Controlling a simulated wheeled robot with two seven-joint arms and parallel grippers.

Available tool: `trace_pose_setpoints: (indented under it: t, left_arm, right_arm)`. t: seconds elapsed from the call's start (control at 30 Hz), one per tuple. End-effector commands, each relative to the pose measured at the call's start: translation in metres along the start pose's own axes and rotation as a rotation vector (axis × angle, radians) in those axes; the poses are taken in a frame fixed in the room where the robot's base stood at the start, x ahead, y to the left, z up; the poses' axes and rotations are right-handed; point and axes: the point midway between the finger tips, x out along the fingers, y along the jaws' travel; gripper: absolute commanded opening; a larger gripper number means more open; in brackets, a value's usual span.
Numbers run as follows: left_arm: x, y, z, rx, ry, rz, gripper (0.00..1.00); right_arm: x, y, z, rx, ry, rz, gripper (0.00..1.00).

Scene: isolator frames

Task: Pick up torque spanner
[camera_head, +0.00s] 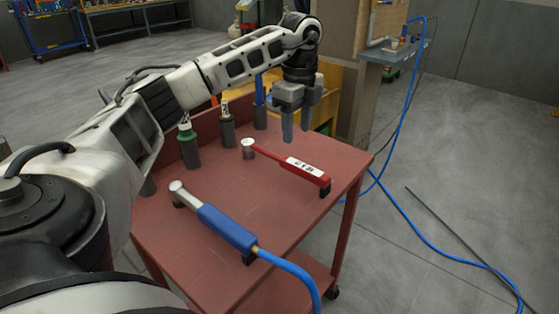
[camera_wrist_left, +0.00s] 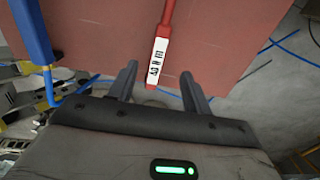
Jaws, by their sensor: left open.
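The red torque spanner (camera_head: 290,164) lies on the red cart top (camera_head: 240,200), its round silver head to the left and its white-labelled handle to the right. My left gripper (camera_head: 297,130) is open and empty, pointing down above the spanner's handle. In the left wrist view the spanner's label (camera_wrist_left: 157,57) and handle end show between the open fingers (camera_wrist_left: 159,73), apart from them. The gap in height is hard to judge. My right gripper is not in view.
A blue tool (camera_head: 226,224) with a blue hose lies nearer on the cart. Several dark holders stand along the back left, one with a green-topped item (camera_head: 187,135). A wooden stand (camera_head: 350,75) is behind the cart. Blue hose (camera_head: 415,232) runs over the floor at right.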

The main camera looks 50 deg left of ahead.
Motion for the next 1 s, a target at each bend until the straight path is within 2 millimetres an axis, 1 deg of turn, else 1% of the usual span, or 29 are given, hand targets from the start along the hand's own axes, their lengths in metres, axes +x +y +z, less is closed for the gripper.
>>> trace_pose_setpoints:
  t: [0.03, 0.1, 0.23, 0.3, 0.47, 0.57, 0.7, 0.8, 1.0]
  left_arm:
    - [0.014, 0.001, 0.0, 0.0, -0.001, 0.004, 0.49]
    - [0.029, 0.001, 0.0, 0.002, 0.0, 0.004, 0.49]
    - [0.05, 0.0, -0.001, 0.003, 0.002, 0.001, 0.49]
    - [0.057, 0.0, -0.001, 0.004, 0.002, -0.001, 0.49]
    - [0.066, 0.0, -0.001, 0.004, 0.002, 0.0, 0.49]
    - [0.078, 0.001, 0.0, 0.004, 0.002, 0.001, 0.49]
    - [0.1, 0.002, 0.002, 0.005, 0.002, 0.001, 0.49]
    - [0.111, 0.002, 0.001, 0.006, 0.003, -0.001, 0.49]
    - [0.115, 0.001, 0.001, 0.006, 0.003, -0.003, 0.49]
  right_arm:
    - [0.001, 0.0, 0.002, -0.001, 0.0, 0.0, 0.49]
    - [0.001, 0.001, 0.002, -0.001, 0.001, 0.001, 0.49]
    - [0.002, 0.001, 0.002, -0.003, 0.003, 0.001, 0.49]
    - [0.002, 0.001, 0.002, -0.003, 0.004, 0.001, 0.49]
    - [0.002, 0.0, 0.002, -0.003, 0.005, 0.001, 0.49]
    - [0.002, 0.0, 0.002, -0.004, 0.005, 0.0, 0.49]
    - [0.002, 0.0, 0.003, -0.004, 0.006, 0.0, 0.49]
    - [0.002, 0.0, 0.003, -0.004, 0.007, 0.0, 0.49]
    - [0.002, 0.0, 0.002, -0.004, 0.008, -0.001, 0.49]
